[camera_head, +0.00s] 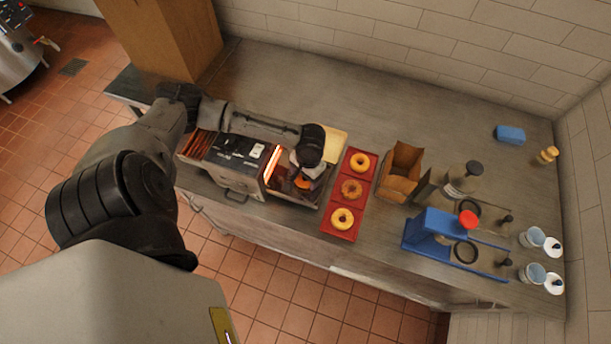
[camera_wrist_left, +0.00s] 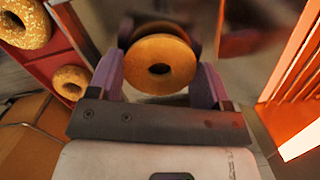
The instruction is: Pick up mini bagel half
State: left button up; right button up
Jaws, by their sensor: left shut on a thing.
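The mini bagel half (camera_wrist_left: 138,66) is a round golden ring in the left wrist view. It sits between the two purplish fingers of my left gripper (camera_wrist_left: 160,78), which is shut on it. In the head view my left gripper (camera_head: 305,176) is over the right end of the toaster machine, left of the red tray. A small orange patch under the wrist there looks like the bagel half, mostly hidden by the gripper. My right gripper is not in view.
The toaster machine (camera_head: 238,150) has a glowing orange heater beside the gripper. Three whole bagels lie on the red tray (camera_head: 351,175). To its right stand an open cardboard box (camera_head: 400,172), a blue device (camera_head: 433,226), jars and cups. The back of the counter (camera_head: 300,85) is clear.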

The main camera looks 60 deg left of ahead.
pick_arm(q)
jog(key=r, duration=0.4)
jog(key=shift+w+d+r, duration=0.15)
jog(key=shift+w+d, duration=0.1)
jog(key=shift+d, duration=0.15)
jog(key=w+d+r, duration=0.5)
jog(key=d+r, duration=0.1)
jog(key=d, duration=0.3)
jog(key=shift+w+r, duration=0.25)
jog(key=shift+w, duration=0.1)
